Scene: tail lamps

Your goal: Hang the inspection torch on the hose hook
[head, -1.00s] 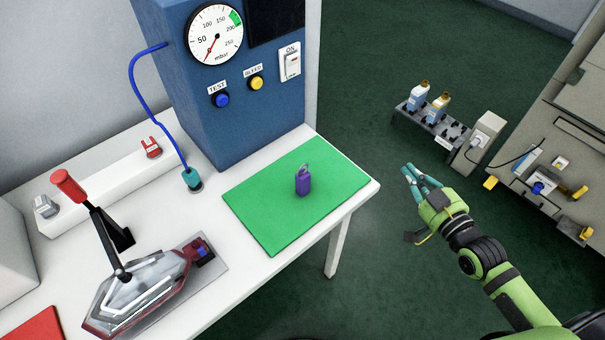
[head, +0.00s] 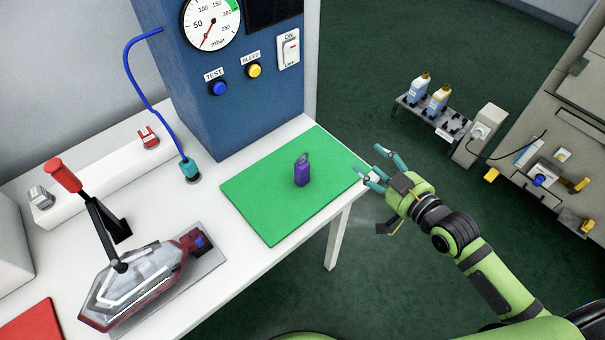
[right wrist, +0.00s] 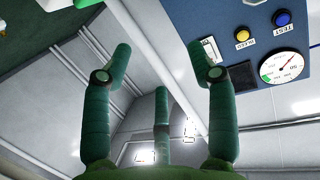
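A small purple block-like item with a loop on top (head: 302,171), which looks like the inspection torch, stands upright on the green mat (head: 262,212). My right gripper (head: 372,168) is open and empty, just right of the mat's right corner and apart from the purple item. Its spread fingers also show in the right wrist view (right wrist: 160,70), with nothing between them. I cannot make out a hose hook. A blue hose (head: 137,88) runs from the blue test cabinet (head: 215,120) down to a teal connector (head: 189,169). My left gripper is not in view.
A tail lamp (head: 145,285) lies in a fixture with a red-handled clamp (head: 64,175) at the left. A red mat (head: 34,325) is at lower left. A rack with bottles (head: 437,112) stands beyond the table. The table's right edge lies beside my right gripper.

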